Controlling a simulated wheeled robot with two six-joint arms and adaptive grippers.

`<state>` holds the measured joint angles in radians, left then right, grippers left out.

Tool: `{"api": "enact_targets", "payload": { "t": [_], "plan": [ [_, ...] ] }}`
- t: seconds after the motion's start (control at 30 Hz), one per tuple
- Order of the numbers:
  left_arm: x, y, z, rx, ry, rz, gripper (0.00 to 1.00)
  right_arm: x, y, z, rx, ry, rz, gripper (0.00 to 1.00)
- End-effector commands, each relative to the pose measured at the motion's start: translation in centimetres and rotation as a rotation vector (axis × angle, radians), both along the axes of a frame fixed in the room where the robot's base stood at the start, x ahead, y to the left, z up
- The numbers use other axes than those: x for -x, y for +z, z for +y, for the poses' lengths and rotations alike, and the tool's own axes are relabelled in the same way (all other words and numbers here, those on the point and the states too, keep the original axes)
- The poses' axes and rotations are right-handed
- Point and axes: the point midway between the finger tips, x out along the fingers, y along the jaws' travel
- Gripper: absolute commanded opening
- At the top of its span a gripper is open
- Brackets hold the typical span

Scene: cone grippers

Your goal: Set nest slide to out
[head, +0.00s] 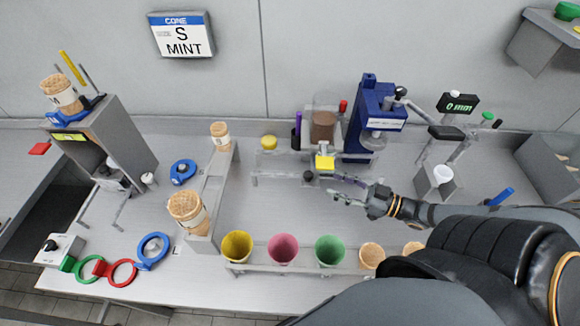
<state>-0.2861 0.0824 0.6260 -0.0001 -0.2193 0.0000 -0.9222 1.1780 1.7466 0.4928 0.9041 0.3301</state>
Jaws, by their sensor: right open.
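A grey rail frame (270,178) stands at the back middle of the bench, with a yellow block (325,162) and a small black knob (308,176) at its right part. This looks like the nest slide, but its in or out position cannot be read here. My right gripper (343,188) comes in from the right with its fingers apart and empty. Its tips are just right of the black knob and in front of the yellow block, and I see no clear contact. My left gripper is not in view.
A front rack (300,269) holds yellow, pink and green cups and cones. A blue press (368,105) stands behind the rail. A grey channel with wrapped cones (188,212) is to the left. A small grey stand (440,185) is right of my gripper. Bench left of the rail's front is clear.

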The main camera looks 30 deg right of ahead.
Motion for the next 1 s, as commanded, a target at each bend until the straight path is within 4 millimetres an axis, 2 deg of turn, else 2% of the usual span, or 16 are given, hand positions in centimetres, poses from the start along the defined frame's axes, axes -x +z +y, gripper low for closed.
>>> {"api": "enact_targets", "payload": {
  "t": [0.17,0.33,0.43,0.53,0.67,0.97,1.0],
  "plan": [
    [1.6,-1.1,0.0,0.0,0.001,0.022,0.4,-1.3,-0.2,0.9,0.001,0.001,-0.006,0.48],
    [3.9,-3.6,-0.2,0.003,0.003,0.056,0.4,-4.3,-0.5,3.1,0.002,0.002,-0.009,0.48],
    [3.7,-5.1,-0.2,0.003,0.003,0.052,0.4,-6.0,-0.6,4.4,0.003,0.002,-0.008,0.48],
    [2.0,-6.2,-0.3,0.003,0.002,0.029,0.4,-7.3,-0.6,5.3,0.004,0.002,-0.008,0.48],
    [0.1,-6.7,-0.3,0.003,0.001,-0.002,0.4,-8.3,-0.3,6.0,0.004,0.001,-0.005,0.48],
    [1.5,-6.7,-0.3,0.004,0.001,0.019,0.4,-8.5,0.0,6.2,0.006,0.0,-0.002,0.48],
    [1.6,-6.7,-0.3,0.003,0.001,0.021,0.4,-8.5,0.0,6.2,0.006,0.0,-0.002,0.44]
  ]
}}
